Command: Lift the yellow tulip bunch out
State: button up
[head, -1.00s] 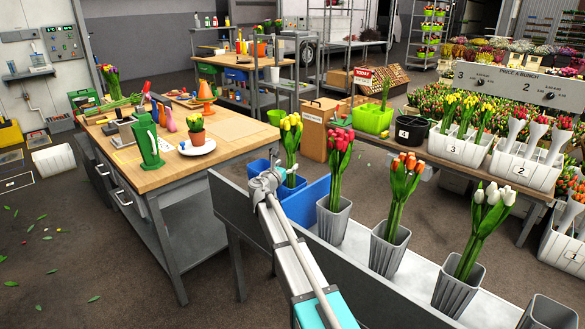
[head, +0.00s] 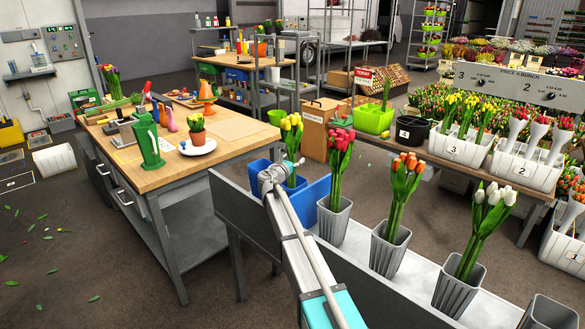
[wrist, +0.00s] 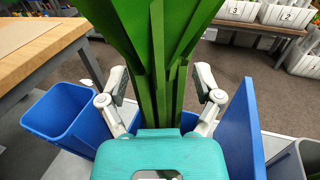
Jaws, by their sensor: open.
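The yellow tulip bunch (head: 291,128), its blooms yellow with some orange-red, stands upright behind my gripper (head: 276,176) in the head view. In the wrist view its green stems and leaves (wrist: 163,50) rise between the two fingers of my gripper (wrist: 160,84). The fingers are apart, one on each side of the stems, with gaps visible. The foot of the bunch is hidden behind the gripper body, so I cannot tell exactly what it stands in. Blue bins (wrist: 60,118) lie around it.
A grey trough holds grey pots with red (head: 341,140), orange (head: 407,172) and white tulips (head: 492,205) to the right. A blue panel (wrist: 240,128) rises close to the right finger. A wooden-topped workbench (head: 165,170) stands at left.

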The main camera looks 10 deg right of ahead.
dwell(0.5)
grip_shut()
